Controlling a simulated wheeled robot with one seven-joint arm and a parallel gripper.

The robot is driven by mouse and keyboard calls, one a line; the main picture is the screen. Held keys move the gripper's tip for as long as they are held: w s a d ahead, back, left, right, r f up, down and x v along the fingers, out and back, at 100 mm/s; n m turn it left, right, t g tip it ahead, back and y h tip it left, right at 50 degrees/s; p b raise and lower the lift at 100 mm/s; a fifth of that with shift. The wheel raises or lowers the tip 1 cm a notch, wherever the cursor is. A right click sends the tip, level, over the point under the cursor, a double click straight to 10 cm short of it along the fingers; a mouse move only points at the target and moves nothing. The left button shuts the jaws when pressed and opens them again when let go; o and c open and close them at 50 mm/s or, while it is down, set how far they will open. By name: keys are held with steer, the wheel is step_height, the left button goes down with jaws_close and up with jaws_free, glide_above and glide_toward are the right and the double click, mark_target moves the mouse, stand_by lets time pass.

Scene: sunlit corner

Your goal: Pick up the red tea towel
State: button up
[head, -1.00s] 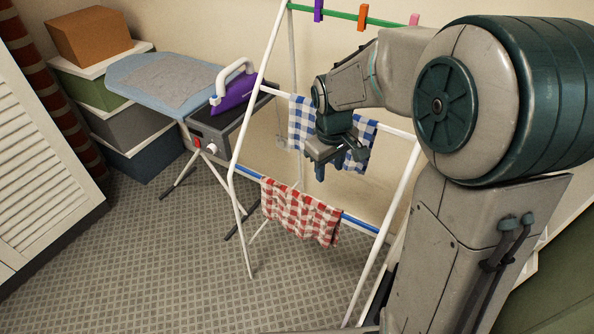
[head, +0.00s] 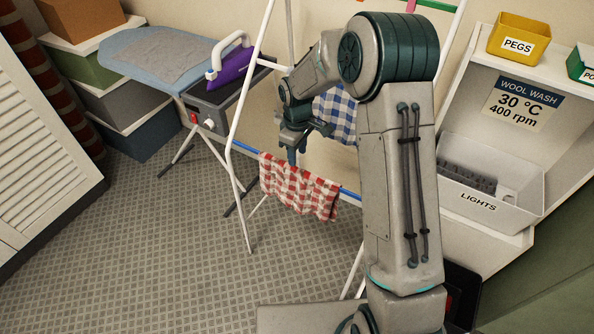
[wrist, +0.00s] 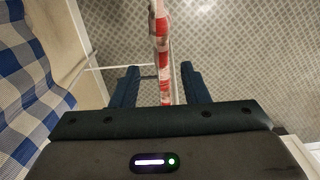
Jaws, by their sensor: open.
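The red-and-white checked tea towel (head: 300,188) hangs folded over the low blue rail of the white drying rack (head: 243,98). In the wrist view the red towel (wrist: 163,52) shows edge-on as a narrow strip. My gripper (head: 292,158) is open and points down just above the towel's top fold. In the wrist view the two fingers of my gripper (wrist: 158,78) stand either side of the strip, with gaps on both sides. I cannot tell whether the fingertips reach below the fold.
A blue-and-white checked towel (head: 337,112) hangs on a higher rail behind my gripper. An ironing board (head: 130,45) with a purple iron (head: 232,68) stands at the left. A shelf unit at the right holds a yellow peg box (head: 518,38). The floor in front is clear.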

mark_target(297, 168)
step_height(297, 168, down, 7)
steer(key=b, duration=0.4)
steer(key=shift+f, duration=0.2)
jaws_close()
step_height(297, 168, up, 7)
steer(key=p, duration=0.4)
steer(key=shift+r+p, duration=0.15)
steer(key=shift+p, duration=0.15)
